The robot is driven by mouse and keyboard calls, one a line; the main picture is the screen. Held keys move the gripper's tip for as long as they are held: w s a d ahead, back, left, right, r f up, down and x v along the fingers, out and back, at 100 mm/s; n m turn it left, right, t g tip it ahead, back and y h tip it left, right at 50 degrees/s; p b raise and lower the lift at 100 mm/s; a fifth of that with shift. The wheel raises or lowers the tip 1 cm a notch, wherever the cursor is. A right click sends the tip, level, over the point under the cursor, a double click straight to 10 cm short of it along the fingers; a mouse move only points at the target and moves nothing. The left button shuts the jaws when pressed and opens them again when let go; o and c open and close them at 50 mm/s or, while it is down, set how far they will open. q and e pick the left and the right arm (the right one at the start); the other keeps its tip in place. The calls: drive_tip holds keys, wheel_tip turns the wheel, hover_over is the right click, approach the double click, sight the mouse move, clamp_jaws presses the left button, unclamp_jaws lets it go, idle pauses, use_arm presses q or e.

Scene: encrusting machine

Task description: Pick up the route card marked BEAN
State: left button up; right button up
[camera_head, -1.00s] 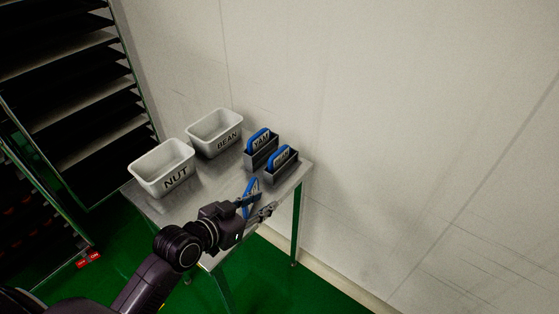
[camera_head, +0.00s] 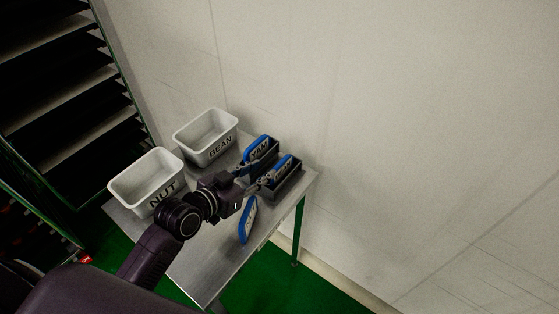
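The card that reads BEAN in the earlier frame, blue-edged (camera_head: 285,164), stands in the nearer dark holder (camera_head: 291,184) on the table; its lettering is now hard to read. A blue-edged card marked YAM (camera_head: 262,147) stands in the holder behind it. A third blue-edged card (camera_head: 248,222) is in front, its label unreadable. My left gripper (camera_head: 266,173) is open, its fingers spread at the left side of the BEAN card's holder. I cannot tell whether they touch the card. My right gripper is not in view.
White bins marked BEAN (camera_head: 221,148) and NUT (camera_head: 163,193) stand on the left of the metal table (camera_head: 205,268). A wall rises behind. A dark shelf rack (camera_head: 75,95) stands at the far left. The table's front part is bare.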

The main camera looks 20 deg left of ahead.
sight(278, 165)
use_arm(q)
drive_tip(key=shift+w+d, duration=0.25)
drive_tip(key=shift+w, duration=0.1)
drive_tip(key=shift+w+d+p, duration=0.2)
drive_tip(key=shift+d+p, duration=0.1)
drive_tip(key=shift+d, duration=0.3)
drive_tip(key=p+x, duration=0.1)
drive_tip(key=x, duration=0.4)
drive_tip(key=shift+d, duration=0.15)
drive_tip(key=shift+s, duration=0.1)
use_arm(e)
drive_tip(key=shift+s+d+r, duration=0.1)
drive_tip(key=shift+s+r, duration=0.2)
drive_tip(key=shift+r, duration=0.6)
use_arm(q)
drive_tip(key=shift+c, duration=0.2)
clamp_jaws()
